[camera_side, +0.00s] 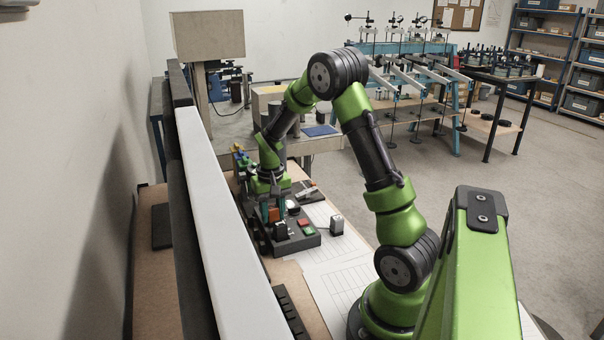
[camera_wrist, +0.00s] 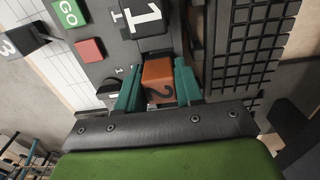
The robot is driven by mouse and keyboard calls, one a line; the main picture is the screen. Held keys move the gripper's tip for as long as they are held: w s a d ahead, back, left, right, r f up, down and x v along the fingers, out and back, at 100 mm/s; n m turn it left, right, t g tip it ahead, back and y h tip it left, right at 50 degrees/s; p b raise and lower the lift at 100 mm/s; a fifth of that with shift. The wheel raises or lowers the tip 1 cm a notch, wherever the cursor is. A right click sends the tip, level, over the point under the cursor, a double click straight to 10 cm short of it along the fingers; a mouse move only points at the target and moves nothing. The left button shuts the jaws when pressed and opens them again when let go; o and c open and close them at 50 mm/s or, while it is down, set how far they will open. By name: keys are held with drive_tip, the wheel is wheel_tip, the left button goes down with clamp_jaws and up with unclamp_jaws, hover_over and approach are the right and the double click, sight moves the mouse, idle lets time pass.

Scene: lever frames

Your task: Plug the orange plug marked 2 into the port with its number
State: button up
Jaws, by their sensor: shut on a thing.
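The orange plug (camera_wrist: 158,80), marked 2 on its face, is held between the two teal fingers of my gripper (camera_wrist: 158,88) in the wrist view. In the side view my gripper (camera_side: 271,211) is over the dark panel (camera_side: 311,242), with the orange plug (camera_side: 274,215) between its fingers. The panel (camera_wrist: 106,68) lies beyond the plug in the wrist view. A black block marked with a large 1 (camera_wrist: 145,18) is just past the plug. I cannot see a port marked 2, and the plug's lower end is hidden.
A green GO button (camera_wrist: 69,12) and a red button (camera_wrist: 89,50) are on the panel. A black block marked 3 (camera_wrist: 22,39) is at the left. A grey block (camera_side: 336,224) stands on the paper right of the panel. A long white-topped wall (camera_side: 215,215) runs along the left.

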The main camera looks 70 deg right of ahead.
drive_tip(key=shift+f, duration=0.45)
idle(0.9)
drive_tip(key=o, duration=1.1)
drive_tip(key=shift+o, duration=0.4)
drive_tip(key=o, duration=0.3)
drive_tip(key=shift+o, duration=0.2)
drive_tip(key=shift+r, duration=3.5)
